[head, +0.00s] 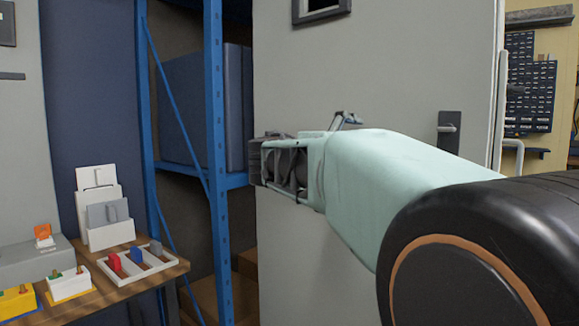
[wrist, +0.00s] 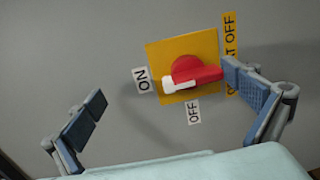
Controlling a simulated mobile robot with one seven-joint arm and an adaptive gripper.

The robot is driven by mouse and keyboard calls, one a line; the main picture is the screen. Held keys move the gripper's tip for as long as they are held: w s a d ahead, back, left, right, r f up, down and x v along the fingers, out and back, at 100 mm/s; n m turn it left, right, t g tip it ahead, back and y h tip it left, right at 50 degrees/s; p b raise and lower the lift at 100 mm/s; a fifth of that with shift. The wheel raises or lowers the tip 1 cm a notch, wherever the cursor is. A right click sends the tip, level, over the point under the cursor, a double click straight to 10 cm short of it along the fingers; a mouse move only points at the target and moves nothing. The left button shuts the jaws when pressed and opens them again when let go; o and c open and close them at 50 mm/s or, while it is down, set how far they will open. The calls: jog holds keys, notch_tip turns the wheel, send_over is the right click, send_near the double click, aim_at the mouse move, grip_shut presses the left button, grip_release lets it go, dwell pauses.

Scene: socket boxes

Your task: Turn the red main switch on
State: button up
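The red main switch (wrist: 190,70) is mounted on a square yellow plate (wrist: 158,55) on a grey panel in the wrist view. Its red handle lies across the plate, and its white-marked end points left toward the ON label (wrist: 141,80). The OFF label (wrist: 193,111) is below the plate. My gripper (wrist: 168,101) is open, with its fingers wide apart on either side of the switch. The right finger pad overlaps the handle's right end; I cannot tell whether they touch. In the head view my gripper (head: 284,166) is by the grey cabinet, and the switch is hidden.
A yellow strip (wrist: 229,35) ending in "OFF" is partly covered by the right finger. The grey cabinet (head: 400,75) stands beside a blue shelf rack (head: 215,120). A wooden table (head: 110,295) at left holds a white tray (head: 135,252), card holders and small boxes.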

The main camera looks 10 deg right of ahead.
notch_tip(320, 180, up, 7)
jog(key=a+t, duration=0.1)
jog(key=shift+s+f, duration=0.15)
jog(key=shift+f, duration=0.05)
jog(key=shift+g, duration=0.4)
notch_tip(320, 180, down, 5)
jog(key=shift+c, duration=1.1)
jog(key=shift+s+a+f, duration=0.1)
jog(key=shift+s+a, duration=0.1)
jog(key=shift+a, duration=0.05)
jog(key=shift+c, duration=0.9)
jog(key=shift+b+v, duration=0.45)
jog(key=shift+v, duration=0.45)
jog(key=shift+c, duration=0.2)
jog(key=b+v, duration=0.2)
jog(key=v, duration=0.8)
jog(key=shift+s+f, duration=0.4)
jog(key=shift+s, duration=0.05)
jog(key=shift+d, duration=0.1)
